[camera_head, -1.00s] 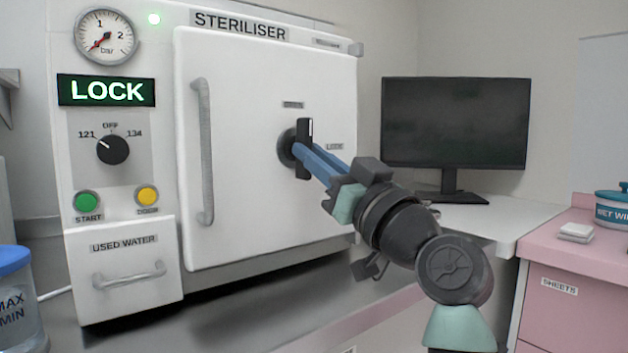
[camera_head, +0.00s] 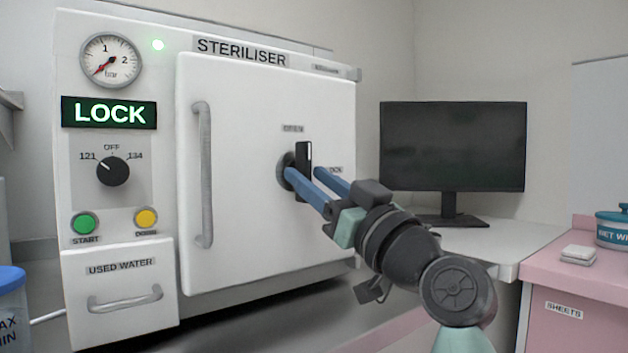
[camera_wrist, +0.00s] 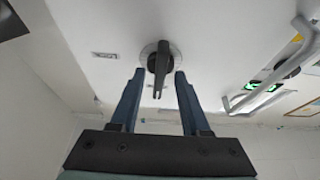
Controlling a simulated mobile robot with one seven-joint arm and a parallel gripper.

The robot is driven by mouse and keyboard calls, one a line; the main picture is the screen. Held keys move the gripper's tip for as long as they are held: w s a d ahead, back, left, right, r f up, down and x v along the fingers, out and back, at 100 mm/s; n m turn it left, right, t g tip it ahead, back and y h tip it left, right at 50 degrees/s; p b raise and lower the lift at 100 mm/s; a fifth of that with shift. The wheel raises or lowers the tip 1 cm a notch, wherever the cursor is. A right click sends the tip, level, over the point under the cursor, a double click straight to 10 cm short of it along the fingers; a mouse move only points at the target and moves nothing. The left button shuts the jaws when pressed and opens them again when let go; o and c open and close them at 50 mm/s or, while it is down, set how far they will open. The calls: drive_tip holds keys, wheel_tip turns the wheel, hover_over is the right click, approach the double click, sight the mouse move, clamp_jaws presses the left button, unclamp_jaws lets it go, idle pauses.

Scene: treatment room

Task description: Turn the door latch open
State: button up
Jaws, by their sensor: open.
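The door latch (camera_head: 304,170) is a black upright bar on a round grey hub, on the white steriliser door (camera_head: 240,220). In the wrist view the latch (camera_wrist: 159,68) lies between the two blue fingers, with a visible gap on each side. My gripper (camera_head: 303,174) is open, its fingers reaching to either side of the latch near the door face. It also shows in the wrist view (camera_wrist: 159,74). A small label (camera_head: 293,128) sits above the latch; another beside it is partly hidden by a finger. The green sign (camera_head: 109,113) reads LOCK.
A grey vertical door handle (camera_head: 203,175) is left of the latch. A black monitor (camera_head: 453,146) stands on the white counter to the right. A pink cabinet (camera_head: 580,305) is at the far right. A blue-lidded container (camera_head: 10,280) is at lower left.

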drive_tip(key=p+v, duration=0.1)
drive_tip(key=v, duration=1.2)
drive_tip(key=shift+p, duration=0.4)
